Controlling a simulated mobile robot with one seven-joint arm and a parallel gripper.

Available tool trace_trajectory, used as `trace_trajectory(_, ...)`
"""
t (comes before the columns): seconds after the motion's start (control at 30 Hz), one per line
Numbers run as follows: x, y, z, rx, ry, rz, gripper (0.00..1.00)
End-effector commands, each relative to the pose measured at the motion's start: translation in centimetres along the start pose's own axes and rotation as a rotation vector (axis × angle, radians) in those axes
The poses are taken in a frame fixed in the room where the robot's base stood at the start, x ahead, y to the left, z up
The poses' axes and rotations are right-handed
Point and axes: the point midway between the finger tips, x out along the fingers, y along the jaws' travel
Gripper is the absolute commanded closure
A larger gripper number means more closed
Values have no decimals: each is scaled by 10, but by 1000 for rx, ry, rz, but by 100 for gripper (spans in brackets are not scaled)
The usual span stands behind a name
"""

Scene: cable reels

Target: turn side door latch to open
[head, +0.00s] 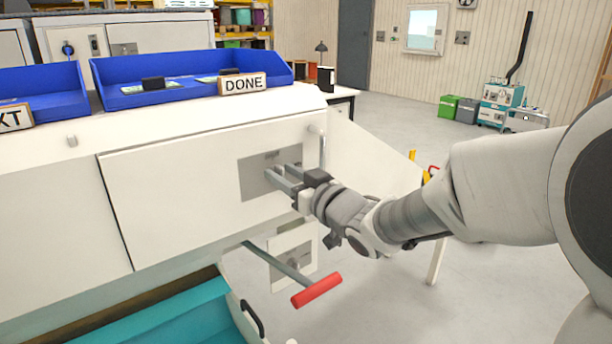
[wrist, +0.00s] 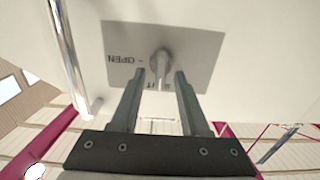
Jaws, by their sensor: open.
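The side door (head: 180,180) is a white panel on the front of the white cabinet, and it looks closed. A grey plate (head: 258,190) with printed lettering is set near its right end. In the wrist view the plate (wrist: 205,45) reads "OPEN" beside the latch (wrist: 161,62), a small grey knob that points toward my gripper. My gripper (head: 276,178) is open in front of the plate. In the wrist view its two fingers (wrist: 160,75) lie one on each side of the latch's line, with a gap between them. I cannot tell whether the fingertips reach around the latch.
A vertical metal handle bar (head: 322,148) stands right of the plate. Blue trays (head: 190,85) and a "DONE" sign (head: 243,83) sit on top. The floor to the right is mostly open.

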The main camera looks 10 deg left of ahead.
Motion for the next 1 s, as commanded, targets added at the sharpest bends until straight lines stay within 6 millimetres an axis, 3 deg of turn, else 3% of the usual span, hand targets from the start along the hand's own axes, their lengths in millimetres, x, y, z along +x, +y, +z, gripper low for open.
trace_trajectory(0.27, 1, 0, 0, 0, 0, 0, 57)
trace_trajectory(0.5, 1, 0, 0, 0, 0, 0, 100)
trace_trajectory(1.0, 0, 1, -2, 73, -1, 0, 100)
